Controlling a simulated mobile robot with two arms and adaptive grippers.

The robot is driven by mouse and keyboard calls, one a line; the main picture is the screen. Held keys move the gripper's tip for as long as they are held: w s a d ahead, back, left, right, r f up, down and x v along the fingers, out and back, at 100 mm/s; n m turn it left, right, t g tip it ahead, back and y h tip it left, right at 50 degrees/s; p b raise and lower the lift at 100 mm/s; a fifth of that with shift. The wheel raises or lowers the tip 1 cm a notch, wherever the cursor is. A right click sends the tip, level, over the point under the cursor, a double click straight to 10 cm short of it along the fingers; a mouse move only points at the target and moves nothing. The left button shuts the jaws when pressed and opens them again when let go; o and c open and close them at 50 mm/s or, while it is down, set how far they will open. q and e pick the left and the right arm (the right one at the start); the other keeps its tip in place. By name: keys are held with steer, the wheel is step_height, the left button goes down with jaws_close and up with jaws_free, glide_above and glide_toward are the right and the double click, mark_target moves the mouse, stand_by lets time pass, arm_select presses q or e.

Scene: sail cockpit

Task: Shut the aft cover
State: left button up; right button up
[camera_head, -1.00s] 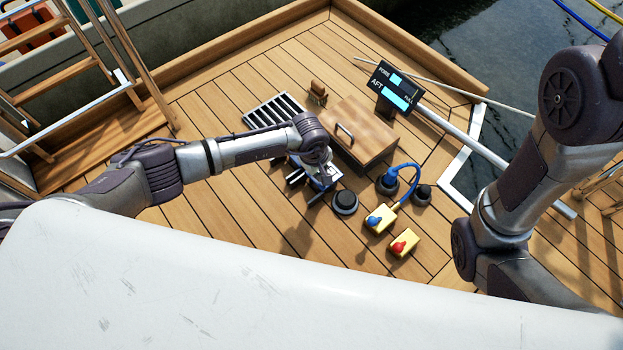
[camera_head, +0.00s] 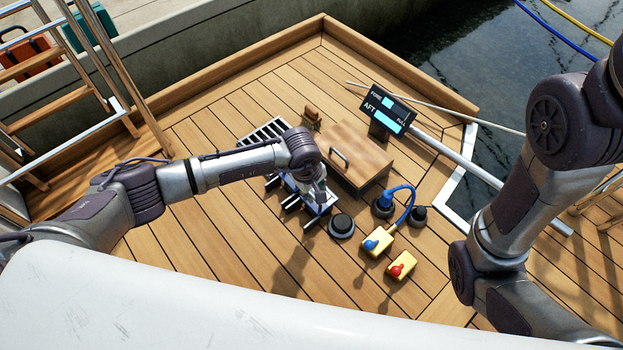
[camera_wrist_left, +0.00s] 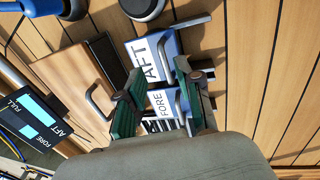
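The aft cover, a blue block with a white AFT label (camera_wrist_left: 153,58), shows in the left wrist view with a grey bar handle (camera_wrist_left: 196,23) at its side. A matching FORE cover (camera_wrist_left: 161,102) sits beside it, partly hidden by my fingers. My left gripper (camera_wrist_left: 158,72) is open, its green-padded fingers apart with the labelled covers showing between and beyond them. I cannot tell whether it touches them. In the head view the left gripper (camera_head: 312,197) hangs over the covers and hides much of them. My right arm shows at the right; its gripper is out of frame.
A wooden box with a handle (camera_head: 358,158) stands right beside the covers. A round black cap (camera_head: 341,226), blue-hosed fitting (camera_head: 383,206) and two yellow switch boxes (camera_head: 377,242) lie nearer. A FORE/AFT level display (camera_head: 388,108) stands behind. Deck at front left is clear.

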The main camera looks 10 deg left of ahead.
arm_select(q)
step_height(320, 180, up, 8)
steer(key=s, duration=0.1)
steer(key=shift+a, duration=0.45)
steer(key=shift+s, duration=0.2)
